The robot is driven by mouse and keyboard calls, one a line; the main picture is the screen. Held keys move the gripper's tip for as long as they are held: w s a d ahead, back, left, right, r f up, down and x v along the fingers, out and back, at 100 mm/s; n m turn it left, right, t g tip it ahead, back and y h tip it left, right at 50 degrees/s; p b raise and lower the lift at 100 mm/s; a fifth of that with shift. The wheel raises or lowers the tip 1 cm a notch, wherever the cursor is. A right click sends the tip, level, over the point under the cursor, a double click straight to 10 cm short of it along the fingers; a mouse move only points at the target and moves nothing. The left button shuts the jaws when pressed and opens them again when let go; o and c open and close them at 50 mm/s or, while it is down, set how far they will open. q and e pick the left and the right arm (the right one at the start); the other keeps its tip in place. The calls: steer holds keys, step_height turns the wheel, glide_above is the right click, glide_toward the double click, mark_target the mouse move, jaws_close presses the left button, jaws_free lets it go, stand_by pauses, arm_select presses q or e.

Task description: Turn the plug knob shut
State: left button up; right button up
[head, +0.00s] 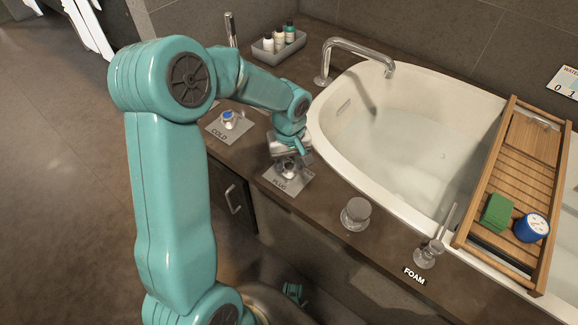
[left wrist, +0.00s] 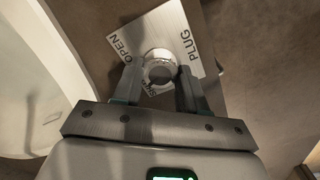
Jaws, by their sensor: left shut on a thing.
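The plug knob (left wrist: 158,68) is a round metal knob on a silver plate (left wrist: 188,22) marked OPEN and PLUG; a third word on the plate is partly covered. In the head view the plug plate (head: 297,183) lies on the brown counter in front of the tub, and my gripper partly hides the knob. My left gripper (left wrist: 158,88) comes down over the knob, with one finger on each side of it, and is shut on it. It also shows in the head view (head: 290,165). My right gripper is not in view.
A COLD knob (head: 229,120) stands left of the plug plate. A round grey knob (head: 356,214) and a FOAM dispenser (head: 429,252) stand to the right. The white tub (head: 322,130) with its chrome faucet (head: 352,45) lies behind. A wooden tray (head: 492,178) spans the tub.

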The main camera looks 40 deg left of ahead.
mark_target(289, 166)
arm_select(q)
steer(key=shift+a+n+b, duration=0.1)
steer(key=shift+n+b, duration=0.75)
steer(key=shift+n, duration=1.15)
steer(key=o, duration=1.1)
steer(key=shift+c, duration=0.2)
steer(key=shift+r, duration=0.1)
step_height(289, 166, up, 16)
steer(key=p, duration=0.5)
